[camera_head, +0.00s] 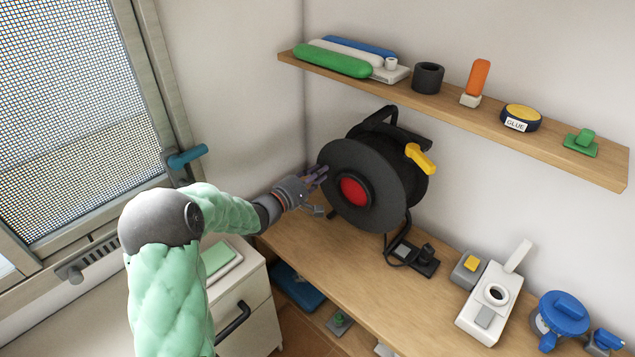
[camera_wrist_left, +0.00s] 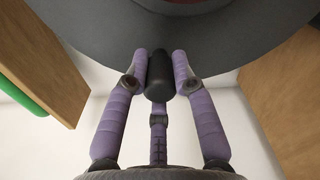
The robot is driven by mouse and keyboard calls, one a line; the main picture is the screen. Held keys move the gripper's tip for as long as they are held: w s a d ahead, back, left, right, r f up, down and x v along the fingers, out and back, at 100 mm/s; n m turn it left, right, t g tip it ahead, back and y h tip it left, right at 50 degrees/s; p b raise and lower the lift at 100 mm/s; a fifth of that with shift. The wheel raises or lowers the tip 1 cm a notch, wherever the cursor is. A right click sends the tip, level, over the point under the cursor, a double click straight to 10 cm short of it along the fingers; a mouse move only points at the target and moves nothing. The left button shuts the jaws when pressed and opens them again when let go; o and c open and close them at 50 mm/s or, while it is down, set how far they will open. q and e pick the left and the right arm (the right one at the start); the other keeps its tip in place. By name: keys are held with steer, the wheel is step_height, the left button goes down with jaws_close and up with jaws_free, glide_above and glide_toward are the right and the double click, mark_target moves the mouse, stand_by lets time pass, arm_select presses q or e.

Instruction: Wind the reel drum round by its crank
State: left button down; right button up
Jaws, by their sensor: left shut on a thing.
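The cable reel stands upright on the wooden bench, with a black drum (camera_head: 385,170), a red hub (camera_head: 354,191) and a yellow grip (camera_head: 420,158) at its upper right. My left gripper (camera_head: 318,177) is at the left edge of the drum's front disc. In the left wrist view its purple fingers (camera_wrist_left: 160,75) are shut around the black crank handle (camera_wrist_left: 159,78), which stands out from the dark disc (camera_wrist_left: 215,48). In the head view the fingers and wrist hide the handle. My right gripper does not show in either view.
The bench top (camera_head: 345,262) bears the reel's black socket block (camera_head: 426,262), a white device (camera_head: 490,300) and a blue-topped item (camera_head: 563,315) to the right. A shelf (camera_head: 470,118) with several objects hangs above the reel. A window with a blue handle (camera_head: 187,157) is at left.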

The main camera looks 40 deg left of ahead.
mark_target(331, 159)
arm_select(q)
steer(key=shift+d+r, duration=0.2)
steer(key=shift+r, duration=0.6)
steer(key=shift+d+r, duration=0.2)
steer(key=shift+r, duration=0.55)
steer(key=shift+r, duration=0.1)
steer(key=c, duration=1)
jaws_free()
steer(key=shift+c, duration=0.2)
steer(key=shift+s, duration=0.1)
steer(key=shift+f, duration=0.2)
steer(key=shift+s, duration=0.15)
steer(key=s, duration=1.1)
steer(key=shift+s+a, duration=0.3)
steer(key=shift+a, duration=0.05)
